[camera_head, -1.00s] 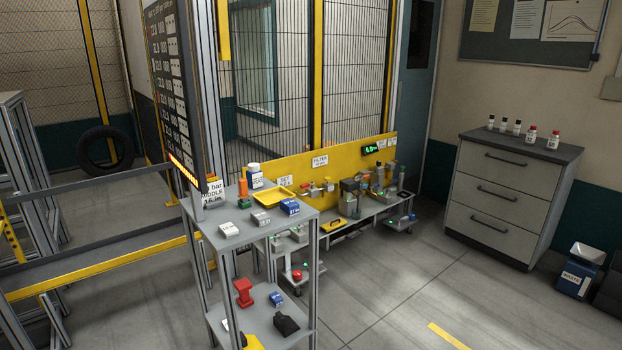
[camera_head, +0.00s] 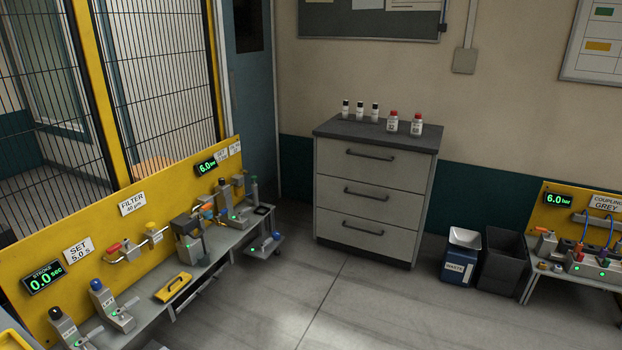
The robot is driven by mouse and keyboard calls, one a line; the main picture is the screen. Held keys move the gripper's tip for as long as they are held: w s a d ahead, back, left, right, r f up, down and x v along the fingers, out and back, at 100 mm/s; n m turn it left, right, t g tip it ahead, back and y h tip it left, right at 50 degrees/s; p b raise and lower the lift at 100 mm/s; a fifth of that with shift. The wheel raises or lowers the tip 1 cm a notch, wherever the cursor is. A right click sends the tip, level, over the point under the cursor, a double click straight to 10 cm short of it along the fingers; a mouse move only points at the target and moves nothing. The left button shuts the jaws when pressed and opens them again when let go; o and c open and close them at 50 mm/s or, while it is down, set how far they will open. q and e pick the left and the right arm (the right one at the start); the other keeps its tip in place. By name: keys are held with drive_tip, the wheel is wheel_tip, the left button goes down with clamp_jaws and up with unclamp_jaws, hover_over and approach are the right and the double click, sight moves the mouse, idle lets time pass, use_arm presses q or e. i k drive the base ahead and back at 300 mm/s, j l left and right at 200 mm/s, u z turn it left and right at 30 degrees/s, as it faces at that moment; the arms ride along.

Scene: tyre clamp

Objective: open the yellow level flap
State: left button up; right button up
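A yellow flap-like piece with a dark handle (camera_head: 173,287) lies on the low grey bench (camera_head: 215,252) at the left. It appears shut and flat. I cannot read a mark on it, so I cannot be sure it is the level flap. Behind it stands a yellow panel (camera_head: 105,238) with a FILTER sign (camera_head: 132,203), a SET 5.0 s sign (camera_head: 78,250) and a green STROKE display reading 0.0 sec (camera_head: 43,278). Neither of my grippers is in view.
A grey drawer cabinet (camera_head: 370,190), a waste bin (camera_head: 458,262) and a black bin (camera_head: 503,262) stand at the back. A second bench (camera_head: 545,283) is at right. The middle floor is clear.

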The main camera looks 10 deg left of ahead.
sight(178, 282)
drive_tip(key=i+u, duration=0.2)
drive_tip(key=i, duration=0.35)
drive_tip(key=i+l+u, duration=0.25)
drive_tip(key=i, duration=0.25)
drive_tip(key=i+l+u, duration=0.2)
drive_tip(key=i, duration=0.3)
